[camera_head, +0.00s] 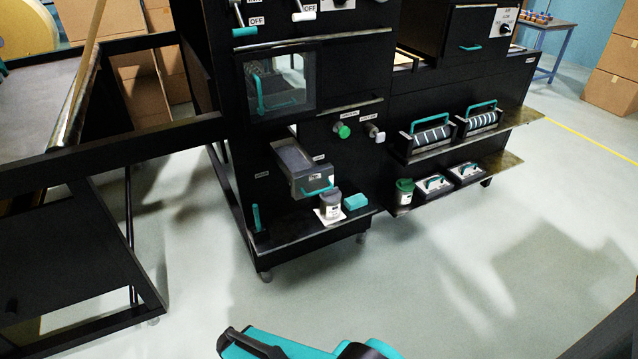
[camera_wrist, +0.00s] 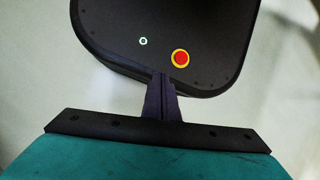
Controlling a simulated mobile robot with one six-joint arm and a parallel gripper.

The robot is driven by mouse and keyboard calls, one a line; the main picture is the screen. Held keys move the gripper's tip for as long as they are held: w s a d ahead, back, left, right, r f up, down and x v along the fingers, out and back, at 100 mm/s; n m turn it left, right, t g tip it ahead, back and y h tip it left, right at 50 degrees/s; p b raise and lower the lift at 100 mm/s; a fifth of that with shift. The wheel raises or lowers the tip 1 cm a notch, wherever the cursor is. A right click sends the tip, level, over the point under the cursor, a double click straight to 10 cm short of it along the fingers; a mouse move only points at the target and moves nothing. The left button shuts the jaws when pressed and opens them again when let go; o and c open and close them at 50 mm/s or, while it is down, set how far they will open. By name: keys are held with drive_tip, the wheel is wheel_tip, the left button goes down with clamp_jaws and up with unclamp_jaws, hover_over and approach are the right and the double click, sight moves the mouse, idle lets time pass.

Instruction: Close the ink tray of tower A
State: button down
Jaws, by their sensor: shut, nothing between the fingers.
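The ink tray (camera_head: 298,165) is a grey, open-topped drawer with a teal handle (camera_head: 318,191). It sticks out from the lower front of the black press tower (camera_head: 290,128) in the head view. Its labels are too small to read, so I cannot tell the tower's letter. My gripper (camera_wrist: 162,76) shows in the wrist view with its dark fingers together and empty. It points at my own black base, over the floor, and no tray is in that view. In the head view, teal parts of my arm show at the bottom edge, well apart from the tray.
A grey jar (camera_head: 330,207) and a teal block (camera_head: 355,201) stand on a low ledge below the tray. A green-lidded jar (camera_head: 404,192) and teal-handled rollers (camera_head: 430,134) sit on shelves to the right. A black frame (camera_head: 85,150) stands left. The front floor (camera_head: 400,280) is clear.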

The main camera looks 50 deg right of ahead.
drive_tip(key=w+r+n+t+y+p, duration=0.2)
drive_tip(key=w+r+n+y, duration=0.3)
drive_tip(key=w+r+n, duration=0.75)
drive_tip(key=w+d+r+t+y+p, duration=0.1)
drive_tip(key=w+d+r+t, duration=0.1)
drive_tip(key=w+d+r, duration=0.4)
drive_tip(key=w+d+r+t+p, duration=0.1)
drive_tip(key=w+d+r+t, duration=0.1)
drive_tip(key=w+d+r, duration=0.4)
drive_tip(key=s+d+r+t+h+p, duration=0.1)
drive_tip(key=d+r+t+p, duration=0.1)
drive_tip(key=d+r, duration=0.75)
drive_tip(key=s+d+r+t+p, duration=0.1)
drive_tip(key=d+r+t, duration=0.2)
drive_tip(key=d+r, duration=0.65)
drive_tip(key=s+d+r+m+h+p, duration=0.1)
drive_tip(key=s+d+r, duration=0.3)
drive_tip(key=d, duration=0.3)
drive_tip(key=s+d+r+m+t+h+p, duration=0.1)
drive_tip(key=s+d+r+m+h, duration=0.1)
drive_tip(key=s+d+r, duration=0.3)
drive_tip(key=d+r, duration=0.1)
drive_tip(key=d, duration=0.2)
drive_tip(key=shift+s+r+t, duration=0.15)
drive_tip(key=shift+r+t, duration=0.15)
